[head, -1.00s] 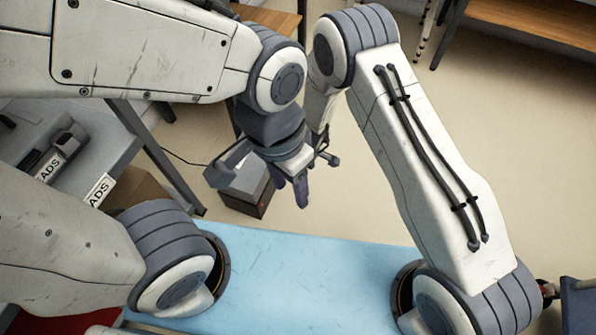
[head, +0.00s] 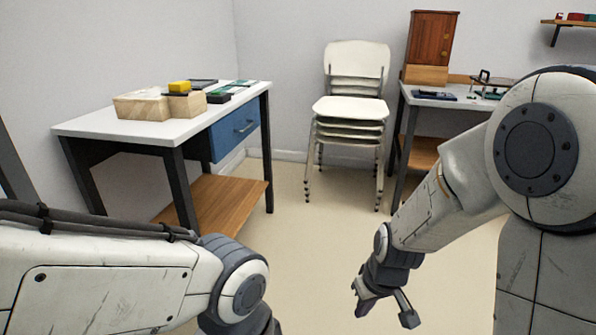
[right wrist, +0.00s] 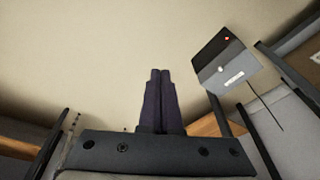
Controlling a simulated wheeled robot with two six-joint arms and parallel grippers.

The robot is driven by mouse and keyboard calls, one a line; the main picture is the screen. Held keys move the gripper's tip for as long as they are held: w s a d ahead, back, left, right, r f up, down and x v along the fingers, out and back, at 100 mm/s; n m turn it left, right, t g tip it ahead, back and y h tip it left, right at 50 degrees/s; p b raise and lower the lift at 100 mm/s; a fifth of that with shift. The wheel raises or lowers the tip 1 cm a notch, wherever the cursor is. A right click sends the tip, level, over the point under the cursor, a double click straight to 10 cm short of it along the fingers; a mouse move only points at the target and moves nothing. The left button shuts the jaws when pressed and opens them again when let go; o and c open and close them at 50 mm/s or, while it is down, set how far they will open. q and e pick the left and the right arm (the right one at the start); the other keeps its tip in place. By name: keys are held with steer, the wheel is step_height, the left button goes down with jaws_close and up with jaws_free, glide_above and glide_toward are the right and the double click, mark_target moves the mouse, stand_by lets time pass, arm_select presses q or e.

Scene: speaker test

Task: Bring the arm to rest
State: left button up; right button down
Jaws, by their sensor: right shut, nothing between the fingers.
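My right arm comes in from the right in the head view. Its gripper (head: 362,303) hangs low over the bare floor, pointing down. In the right wrist view the two dark fingers (right wrist: 160,75) lie side by side, shut, with nothing between them. My left arm shows at the lower left of the head view, but its gripper is out of the picture.
A white-topped table (head: 90,125) with wooden blocks (head: 142,104) and a blue drawer (head: 235,130) stands at the left. Stacked white chairs (head: 350,108) stand by the wall. A second table (head: 408,93) holds a wooden cabinet (head: 432,40). A grey box (right wrist: 225,62) shows in the wrist view.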

steer(key=s+d+r+m+h, duration=0.1)
steer(key=s+d+r+m, duration=0.2)
steer(key=s+d, duration=0.15)
steer(key=s+a+r+n+g+y+p, duration=0.1)
steer(key=s+a+r+n, duration=0.3)
steer(key=s+a, duration=0.3)
steer(key=s+a+r+n+g+p, duration=0.1)
steer(key=s+a+r+n+p, duration=0.15)
steer(key=s+a+r, duration=0.35)
step_height(320, 180, up, 36)
steer(key=p, duration=3.6)
steer(key=shift+s+f, duration=0.15)
steer(key=shift+s, duration=0.1)
steer(key=shift+a+n, duration=0.1)
steer(key=shift+n, duration=0.15)
